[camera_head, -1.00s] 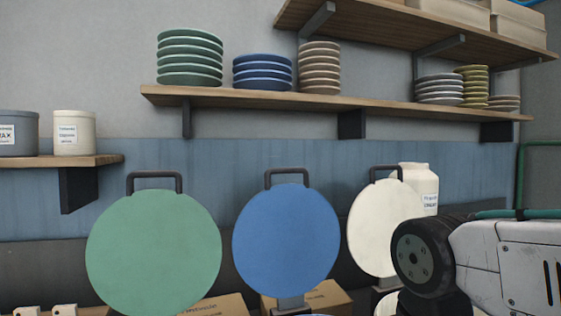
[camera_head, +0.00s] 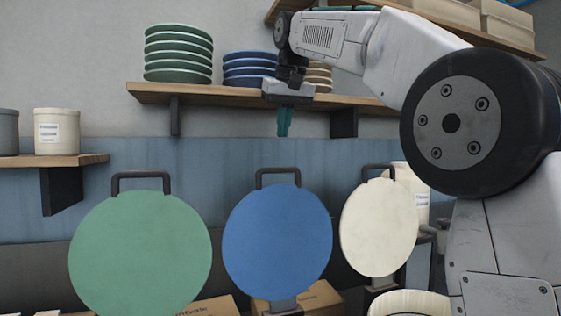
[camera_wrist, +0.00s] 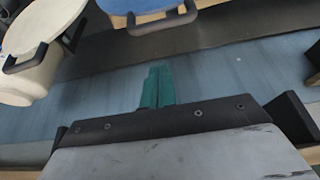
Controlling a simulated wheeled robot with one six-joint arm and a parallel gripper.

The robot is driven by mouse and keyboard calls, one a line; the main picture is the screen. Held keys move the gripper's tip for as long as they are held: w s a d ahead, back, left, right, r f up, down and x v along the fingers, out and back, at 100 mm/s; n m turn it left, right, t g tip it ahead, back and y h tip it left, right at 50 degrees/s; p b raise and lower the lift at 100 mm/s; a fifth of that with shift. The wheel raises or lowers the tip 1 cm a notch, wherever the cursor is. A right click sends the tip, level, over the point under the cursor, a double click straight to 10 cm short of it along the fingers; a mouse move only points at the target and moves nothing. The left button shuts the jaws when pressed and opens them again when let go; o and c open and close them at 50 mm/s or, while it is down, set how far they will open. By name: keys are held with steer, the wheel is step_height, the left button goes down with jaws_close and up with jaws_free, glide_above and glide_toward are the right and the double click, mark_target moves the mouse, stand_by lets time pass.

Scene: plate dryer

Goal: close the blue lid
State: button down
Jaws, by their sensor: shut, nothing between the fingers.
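The round blue lid (camera_head: 278,240) stands raised, its face toward me, with a dark handle (camera_head: 278,172) on its top edge. My gripper (camera_head: 284,132) is shut and empty, pointing down above the lid's handle and apart from it. In the wrist view my teal fingers (camera_wrist: 157,85) are together. The blue lid (camera_wrist: 150,5) shows there only as a strip at the top edge, with its handle (camera_wrist: 160,24) just beyond the fingertips. The blue lid's lower edge and base are largely out of view.
A green lid (camera_head: 140,250) stands raised on the left and a white lid (camera_head: 380,228) on the right. A wooden shelf (camera_head: 215,97) with stacked plates runs behind my gripper. A lower shelf (camera_head: 75,161) holds canisters at left. Cardboard boxes (camera_head: 318,297) lie below.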

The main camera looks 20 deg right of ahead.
steer(key=s+x, duration=0.1)
steer(key=x, duration=0.7)
steer(key=shift+s+f, duration=0.3)
steer(key=shift+f, duration=0.25)
steer(key=shift+s+a, duration=0.15)
